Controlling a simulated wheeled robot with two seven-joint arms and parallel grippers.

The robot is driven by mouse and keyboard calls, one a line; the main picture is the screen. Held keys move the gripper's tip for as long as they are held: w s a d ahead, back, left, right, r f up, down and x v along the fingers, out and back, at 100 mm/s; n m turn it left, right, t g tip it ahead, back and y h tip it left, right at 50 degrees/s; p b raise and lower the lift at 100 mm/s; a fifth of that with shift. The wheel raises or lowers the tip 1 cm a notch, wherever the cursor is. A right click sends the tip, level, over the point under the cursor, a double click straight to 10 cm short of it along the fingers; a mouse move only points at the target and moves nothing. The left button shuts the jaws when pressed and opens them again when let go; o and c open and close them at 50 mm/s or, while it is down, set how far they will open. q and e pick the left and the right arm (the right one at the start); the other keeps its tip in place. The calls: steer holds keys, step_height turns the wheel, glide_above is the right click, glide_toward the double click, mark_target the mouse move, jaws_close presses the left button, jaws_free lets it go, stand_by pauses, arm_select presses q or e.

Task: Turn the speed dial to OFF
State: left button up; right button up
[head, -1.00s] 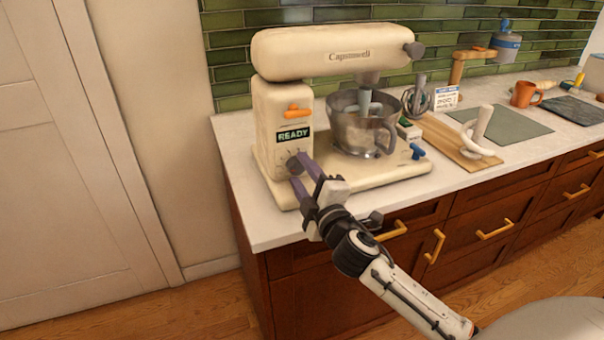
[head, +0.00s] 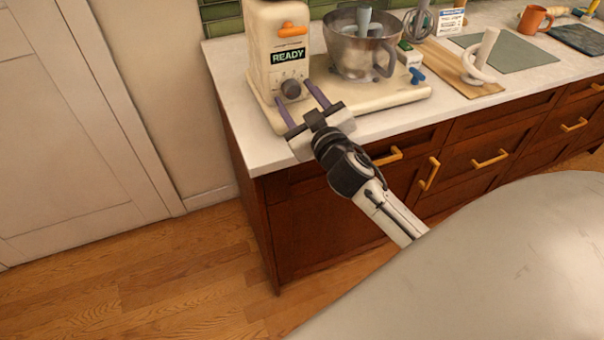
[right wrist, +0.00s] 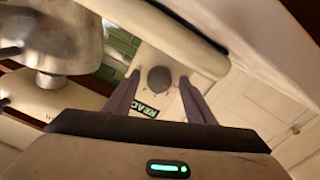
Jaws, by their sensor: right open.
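The cream stand mixer (head: 262,55) stands on the counter with its dark round speed dial (head: 291,88) on the front, below a lit display (head: 288,56) reading READY. The marks around the dial are too small to read. My right gripper (head: 295,92) is open and empty in front of the dial, its two purple fingers spread apart. In the right wrist view the dial (right wrist: 159,79) shows between and beyond the fingertips, apart from them, with a small reddish mark near its edge. My left gripper is not in view.
An orange lever (head: 292,30) sits above the display. The steel bowl (head: 352,58) stands on the mixer base, right of the dial. A wooden board (head: 452,78) lies farther right. The counter's front edge is below my right gripper.

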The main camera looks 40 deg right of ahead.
steer(key=m, duration=0.3)
steer(key=shift+m, duration=0.4)
steer(key=b+v, duration=0.2)
steer(key=v, duration=0.9)
steer(key=s+a+f+n+g+y+b, duration=0.1)
steer(key=s+a+f+g, duration=0.1)
steer(key=f, duration=0.7)
steer(key=s+a+f+n+g+y+b, duration=0.1)
steer(key=s+a+f, duration=0.3)
steer(key=f, duration=0.5)
steer(key=s+a+f+n+g+y+b, duration=0.1)
steer(key=s+a+f+g+y, duration=0.1)
steer(key=f, duration=0.8)
steer(key=s+a+g, duration=0.1)
steer(key=a+g, duration=0.1)
steer(key=a, duration=0.1)
steer(key=shift+y+b, duration=0.3)
steer(key=shift+b, duration=0.1)
steer(key=shift+s+f, duration=0.15)
